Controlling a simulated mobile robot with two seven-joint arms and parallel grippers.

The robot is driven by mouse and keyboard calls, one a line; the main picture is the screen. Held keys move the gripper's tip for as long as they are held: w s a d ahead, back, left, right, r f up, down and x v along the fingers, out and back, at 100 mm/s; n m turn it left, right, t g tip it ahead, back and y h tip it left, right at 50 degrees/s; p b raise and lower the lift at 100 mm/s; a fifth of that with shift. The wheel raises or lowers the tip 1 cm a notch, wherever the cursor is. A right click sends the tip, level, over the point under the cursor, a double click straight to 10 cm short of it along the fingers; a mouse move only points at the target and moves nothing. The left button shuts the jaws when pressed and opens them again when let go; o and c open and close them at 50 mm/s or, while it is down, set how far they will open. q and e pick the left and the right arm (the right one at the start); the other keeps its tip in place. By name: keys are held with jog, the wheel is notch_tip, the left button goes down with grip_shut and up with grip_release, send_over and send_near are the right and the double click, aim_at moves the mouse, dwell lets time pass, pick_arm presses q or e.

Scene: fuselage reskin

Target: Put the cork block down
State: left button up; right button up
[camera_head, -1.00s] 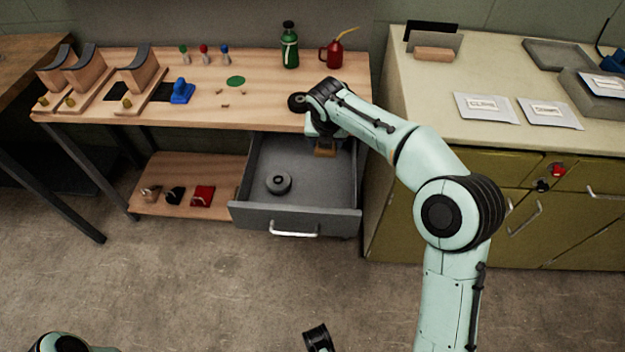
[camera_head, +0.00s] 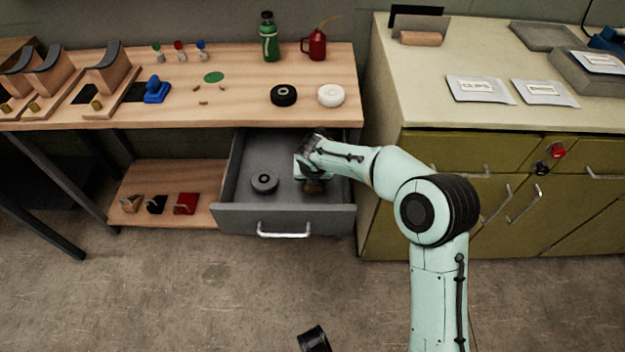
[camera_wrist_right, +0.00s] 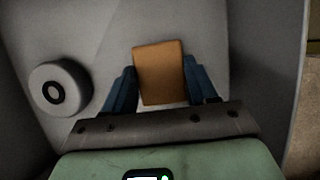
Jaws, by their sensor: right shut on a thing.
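The cork block (camera_wrist_right: 160,72) is an orange-brown block between the blue fingers of my right gripper (camera_wrist_right: 161,92) in the wrist view. My right gripper (camera_head: 314,184) is shut on it, inside the open grey drawer (camera_head: 335,218) in the head view. Only a small brown part of the block shows there below my wrist. The block is low over the drawer floor; I cannot tell whether it touches it.
A dark grey tape roll (camera_head: 264,181) lies in the drawer, left of my gripper; it also shows in the wrist view (camera_wrist_right: 60,89). A black roll (camera_head: 284,95) and a white roll (camera_head: 331,95) lie on the bench above. The drawer floor between roll and block is clear.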

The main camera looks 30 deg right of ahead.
jog(key=shift+f, duration=0.3)
pick_arm(q)
jog(key=shift+w+a+f, duration=0.1)
jog(key=shift+w, duration=0.05)
pick_arm(e)
jog(key=shift+f, duration=0.15)
jog(key=o, duration=1)
jog(key=shift+r, duration=0.45)
pick_arm(q)
jog(key=s+d+r+g+p, duration=0.1)
jog(key=s+d+r+p, duration=0.1)
jog(key=s, duration=0.3)
jog(key=shift+d+r+h+p, duration=0.4)
jog(key=shift+r+p, duration=0.35)
jog(key=shift+r, duration=0.1)
pick_arm(e)
jog(key=v, duration=1.1)
jog(key=shift+s+a+r, duration=0.15)
jog(key=shift+r, duration=0.05)
